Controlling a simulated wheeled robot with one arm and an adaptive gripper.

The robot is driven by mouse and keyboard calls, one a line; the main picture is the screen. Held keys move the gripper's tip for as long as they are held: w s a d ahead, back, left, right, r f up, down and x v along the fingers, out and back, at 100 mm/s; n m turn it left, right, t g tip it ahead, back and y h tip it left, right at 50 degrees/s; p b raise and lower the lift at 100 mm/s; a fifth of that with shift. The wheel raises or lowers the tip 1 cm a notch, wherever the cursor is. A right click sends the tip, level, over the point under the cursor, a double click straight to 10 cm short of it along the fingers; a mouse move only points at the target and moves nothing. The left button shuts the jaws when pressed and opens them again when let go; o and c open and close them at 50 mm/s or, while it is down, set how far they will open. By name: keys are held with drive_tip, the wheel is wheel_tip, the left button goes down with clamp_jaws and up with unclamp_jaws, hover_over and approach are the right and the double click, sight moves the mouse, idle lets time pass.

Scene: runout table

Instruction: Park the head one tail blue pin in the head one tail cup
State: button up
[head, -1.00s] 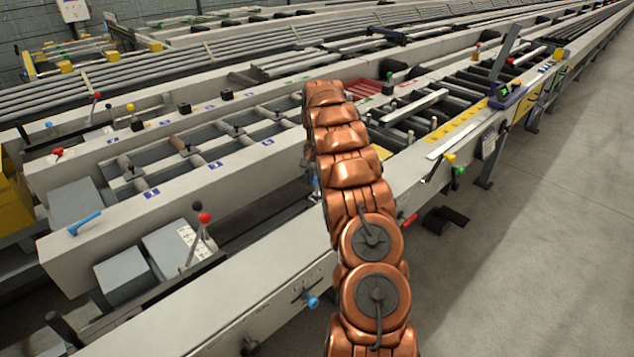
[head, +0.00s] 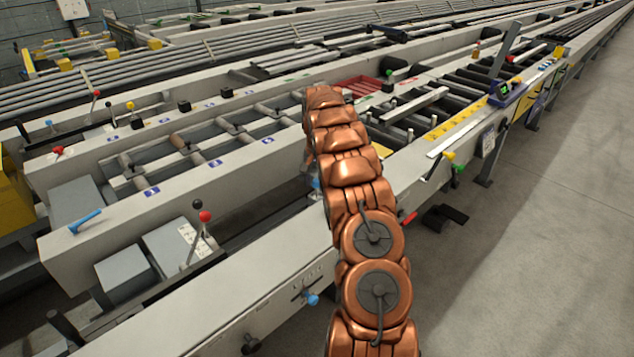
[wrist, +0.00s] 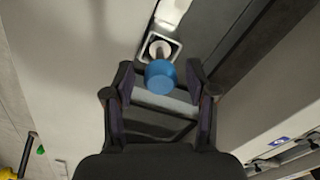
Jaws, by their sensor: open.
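In the wrist view a blue pin (wrist: 160,77) shows its round blue head between my fingers. Just beyond the head is a small square cup (wrist: 173,43) with a pale round part and a short shaft inside. Whether the pin is seated in this cup or only over it, I cannot tell. My gripper (wrist: 160,84) is open, with one finger on each side of the blue head. Contact with the head is not clear. In the head view my copper arm hides the gripper. A small bit of blue (head: 316,183) shows at the arm's left edge.
A white block lies beyond the cup (wrist: 172,12). In the head view another blue knob (head: 312,299) sits on the near beam's front face. A red-knobbed lever (head: 205,217) and a blue handle (head: 85,221) stand left. The floor at right is mostly clear.

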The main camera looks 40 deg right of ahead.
drive_tip(key=shift+w+r, duration=0.1)
drive_tip(key=shift+r, duration=0.5)
wheel_tip(320, 180, up, 7)
drive_tip(key=shift+f+b, duration=0.1)
drive_tip(key=shift+b, duration=0.75)
drive_tip(key=shift+r+p, duration=0.35)
drive_tip(key=shift+r, duration=1.8)
